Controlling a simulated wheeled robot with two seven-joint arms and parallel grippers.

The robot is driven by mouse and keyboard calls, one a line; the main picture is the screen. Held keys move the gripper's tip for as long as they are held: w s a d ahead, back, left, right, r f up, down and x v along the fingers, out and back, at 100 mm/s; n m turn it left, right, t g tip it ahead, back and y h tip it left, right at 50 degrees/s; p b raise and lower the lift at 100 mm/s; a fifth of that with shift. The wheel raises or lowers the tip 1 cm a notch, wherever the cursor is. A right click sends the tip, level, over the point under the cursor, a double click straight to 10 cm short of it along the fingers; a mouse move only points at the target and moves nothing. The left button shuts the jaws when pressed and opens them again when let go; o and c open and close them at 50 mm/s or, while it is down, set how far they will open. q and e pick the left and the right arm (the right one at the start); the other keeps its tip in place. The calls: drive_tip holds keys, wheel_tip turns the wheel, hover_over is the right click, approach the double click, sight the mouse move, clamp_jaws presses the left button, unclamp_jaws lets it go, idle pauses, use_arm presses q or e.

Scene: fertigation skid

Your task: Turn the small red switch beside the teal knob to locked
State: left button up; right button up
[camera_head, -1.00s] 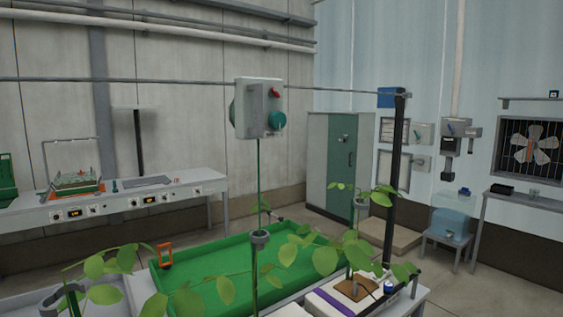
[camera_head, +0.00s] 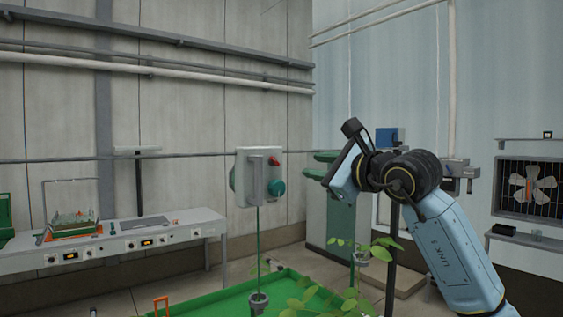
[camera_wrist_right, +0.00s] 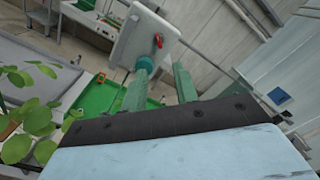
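A pale grey box (camera_head: 243,170) hangs at the middle of the head view. The small red switch (camera_head: 273,161) is on its front face, above the round teal knob (camera_head: 276,187). In the right wrist view the red switch (camera_wrist_right: 158,41) and teal knob (camera_wrist_right: 145,63) show beyond the fingers. My right gripper (camera_head: 314,165) is to the right of the box, its two green fingers apart and pointing towards it. In the wrist view the gripper (camera_wrist_right: 162,68) is empty, and one fingertip overlaps the knob in the picture; contact cannot be told. My left gripper is out of view.
A green tray (camera_head: 215,304) and leafy plants (camera_head: 300,300) are below the box. A thin rail (camera_head: 100,157) runs behind it. A bench (camera_head: 130,243) stands at left, a green-and-grey cabinet (camera_head: 322,225) behind my right arm.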

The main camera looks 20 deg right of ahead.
sight(276, 162)
drive_tip(key=p+x, duration=0.4)
drive_tip(key=x, duration=0.9)
drive_tip(key=shift+f+p, duration=0.1)
drive_tip(key=shift+p, duration=0.25)
clamp_jaws()
